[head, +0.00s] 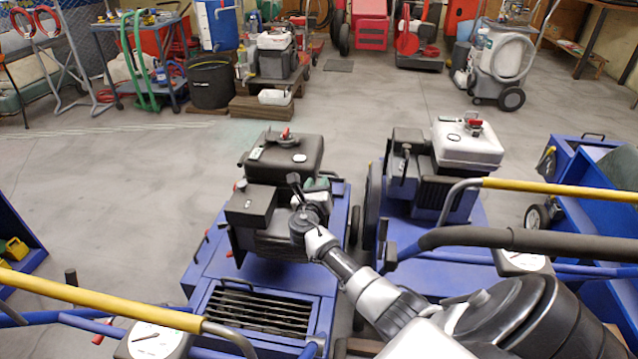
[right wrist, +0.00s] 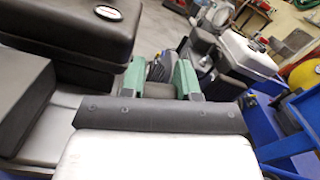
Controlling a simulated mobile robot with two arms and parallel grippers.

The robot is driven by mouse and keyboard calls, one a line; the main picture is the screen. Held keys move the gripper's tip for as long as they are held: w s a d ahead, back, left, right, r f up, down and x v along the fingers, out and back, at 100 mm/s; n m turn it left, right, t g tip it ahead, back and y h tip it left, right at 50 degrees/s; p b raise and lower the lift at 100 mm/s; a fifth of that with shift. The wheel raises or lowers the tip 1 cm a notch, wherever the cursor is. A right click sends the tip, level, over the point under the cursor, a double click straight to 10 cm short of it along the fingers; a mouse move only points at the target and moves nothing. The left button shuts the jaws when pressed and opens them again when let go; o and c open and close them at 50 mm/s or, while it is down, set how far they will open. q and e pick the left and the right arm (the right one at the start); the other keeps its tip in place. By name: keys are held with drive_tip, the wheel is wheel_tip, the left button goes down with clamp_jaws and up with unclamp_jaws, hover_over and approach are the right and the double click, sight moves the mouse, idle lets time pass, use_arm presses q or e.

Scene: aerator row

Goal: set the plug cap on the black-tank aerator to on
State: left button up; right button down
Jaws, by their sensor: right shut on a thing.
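The black-tank aerator (head: 285,155) stands left of centre in the head view, on a blue deck. Its black tank also fills the upper left of the right wrist view (right wrist: 70,30). My right gripper (head: 317,184) is at the right side of its engine, beside and below the tank. In the right wrist view its green fingers (right wrist: 160,78) are shut on a small dark piece, the plug cap (right wrist: 158,68). The cap is mostly hidden by the fingers and wrist, so I cannot tell whether it sits on the plug. My left gripper is not in view.
A white-tank aerator (head: 467,145) stands close on the right. A yellow-gripped handlebar (head: 110,298) crosses the lower left and another (head: 560,189) the right. Open floor (head: 110,190) lies to the left.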

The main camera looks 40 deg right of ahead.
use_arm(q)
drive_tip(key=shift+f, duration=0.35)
use_arm(e)
drive_tip(key=shift+s+f, duration=0.1)
drive_tip(key=shift+f, duration=0.05)
drive_tip(key=c, duration=0.8)
unclamp_jaws()
drive_tip(key=shift+a, duration=0.1)
drive_tip(key=shift+s+a, duration=0.2)
drive_tip(key=shift+a, duration=0.05)
use_arm(q)
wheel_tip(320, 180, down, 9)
drive_tip(key=p, duration=0.2)
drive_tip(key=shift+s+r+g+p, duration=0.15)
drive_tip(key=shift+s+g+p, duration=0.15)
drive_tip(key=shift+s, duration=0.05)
use_arm(e)
drive_tip(key=v, duration=1)
